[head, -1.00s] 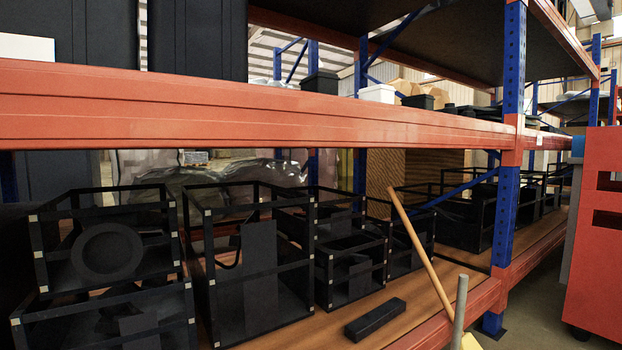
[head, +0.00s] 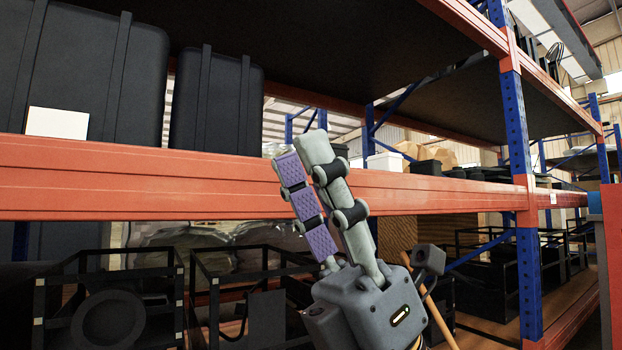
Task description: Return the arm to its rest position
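My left gripper (head: 301,150) rises from the bottom middle of the head view, fingers pointing up and slightly left. It is grey. The purple inner pad of one finger shows beside the back of the other, with a gap between them. The gripper is open and I see nothing in it. It appears in front of the orange shelf beam (head: 140,180) and hides part of it. Whether it touches the beam cannot be told. My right gripper is not in view.
Black wire-frame bins (head: 100,262) stand on the lower shelf. Large black containers (head: 100,75) and a white card (head: 57,122) are above the beam. A blue upright (head: 514,120) stands to the right. A red cabinet (head: 609,240) is at the right edge.

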